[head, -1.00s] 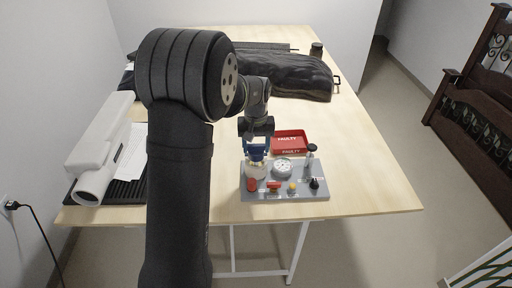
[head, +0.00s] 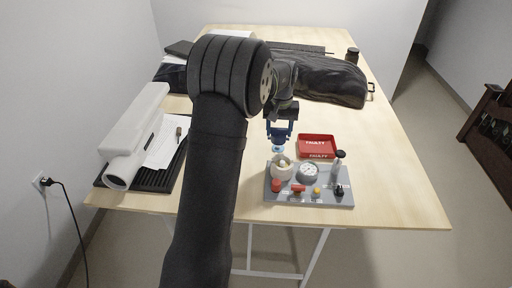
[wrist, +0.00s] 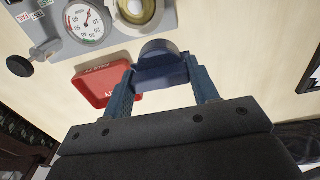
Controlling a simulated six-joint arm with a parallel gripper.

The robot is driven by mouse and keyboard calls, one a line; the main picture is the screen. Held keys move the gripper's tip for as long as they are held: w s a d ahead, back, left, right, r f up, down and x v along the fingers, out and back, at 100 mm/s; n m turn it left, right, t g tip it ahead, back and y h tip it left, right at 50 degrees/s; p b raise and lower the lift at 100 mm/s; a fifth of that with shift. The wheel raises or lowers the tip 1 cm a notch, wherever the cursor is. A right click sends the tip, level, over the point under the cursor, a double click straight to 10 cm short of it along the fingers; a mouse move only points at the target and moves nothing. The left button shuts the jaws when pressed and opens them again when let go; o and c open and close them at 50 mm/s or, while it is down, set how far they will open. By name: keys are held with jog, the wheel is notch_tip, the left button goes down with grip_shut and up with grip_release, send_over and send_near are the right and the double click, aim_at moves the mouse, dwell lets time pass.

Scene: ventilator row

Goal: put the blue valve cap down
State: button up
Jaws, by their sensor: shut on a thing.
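My gripper (head: 279,136) is shut on the blue valve cap (head: 278,149) and holds it in the air behind the grey panel (head: 345,199). In the wrist view the cap (wrist: 160,62) is a dark blue round piece between the two blue fingers of my gripper (wrist: 163,82). The cream round valve housing (head: 283,171) on the panel has an open top, with a pale yellowish centre in the wrist view (wrist: 137,10). The cap is apart from the housing. The red tray (head: 318,153), marked FAULTY, lies right of the cap; it also shows in the wrist view (wrist: 97,82).
The panel also bears a round gauge (head: 307,172), a black-topped post (head: 338,158) and several small knobs. A black bag (head: 330,80) lies at the back. A white device (head: 135,135) stands at the left. Bare wood table (head: 385,140) lies right of the tray.

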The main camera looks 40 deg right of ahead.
jog(key=w+f, duration=0.2)
jog(key=w, duration=0.1)
jog(key=w+a+f, duration=0.1)
jog(key=w+f, duration=0.1)
jog(key=w, duration=0.2)
jog(key=w+a+f, duration=0.1)
jog(key=w+f, duration=0.1)
jog(key=w, duration=0.2)
jog(key=shift+w+f, duration=0.2)
jog(key=shift+f, duration=2.2)
jog(key=shift+f, duration=0.1)
jog(key=shift+f, duration=0.25)
jog(key=o, duration=0.9)
notch_tip(320, 180, up, 13)
jog(key=shift+f, duration=0.1)
jog(key=shift+f, duration=0.1)
